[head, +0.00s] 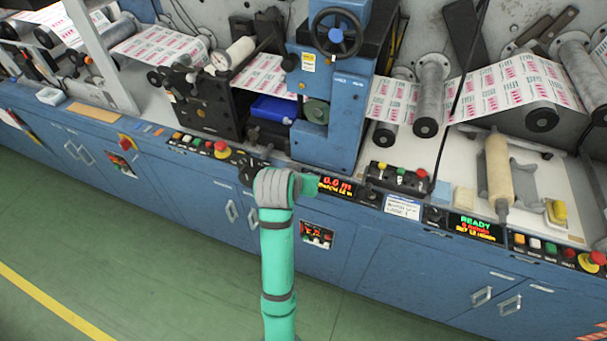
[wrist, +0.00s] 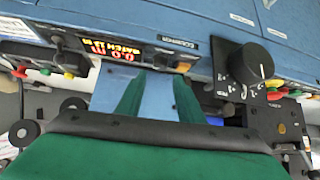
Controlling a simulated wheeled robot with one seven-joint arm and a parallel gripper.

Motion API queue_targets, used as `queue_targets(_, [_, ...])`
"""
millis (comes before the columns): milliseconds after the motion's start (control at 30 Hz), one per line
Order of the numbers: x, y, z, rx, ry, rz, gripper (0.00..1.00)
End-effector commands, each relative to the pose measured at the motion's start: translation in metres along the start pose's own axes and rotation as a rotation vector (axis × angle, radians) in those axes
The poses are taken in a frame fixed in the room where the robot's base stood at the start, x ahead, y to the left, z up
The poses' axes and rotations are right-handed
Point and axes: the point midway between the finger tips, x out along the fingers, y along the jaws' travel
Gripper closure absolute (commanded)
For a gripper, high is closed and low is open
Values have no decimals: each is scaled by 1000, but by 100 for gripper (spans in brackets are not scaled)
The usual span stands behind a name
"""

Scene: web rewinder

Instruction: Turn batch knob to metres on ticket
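My gripper (head: 308,184) is in front of the blue console, beside the lit display (head: 338,186). In the wrist view its two green fingers (wrist: 160,78) are apart, with only blue panel between them. The display (wrist: 112,48) shows upside down there; it reads 0.0 m, with a smaller batch line. A small black knob (head: 371,196) sits right of the display; a large black dial knob (wrist: 250,63) with white markings sits on its other side. Knob labels are too small to tell which is the batch knob. A white ticket (head: 402,207) is on the panel; its figures are unreadable.
A row of coloured buttons (head: 200,146) lies left on the console. A second display (head: 475,227) reads READY, with a red emergency button (head: 593,260) to its right. A black control box (head: 396,178) stands above the ticket. The green floor (head: 130,240) is clear.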

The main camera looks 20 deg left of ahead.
Motion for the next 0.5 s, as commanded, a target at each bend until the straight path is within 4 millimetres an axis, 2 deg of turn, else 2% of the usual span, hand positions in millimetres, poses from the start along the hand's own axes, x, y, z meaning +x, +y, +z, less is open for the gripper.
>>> queue_targets(100, [-18,0,-1,1,3,0,66])
queue_targets(200, [-28,0,-1,1,3,0,66])
queue_targets(500, [-35,0,0,1,1,0,66])
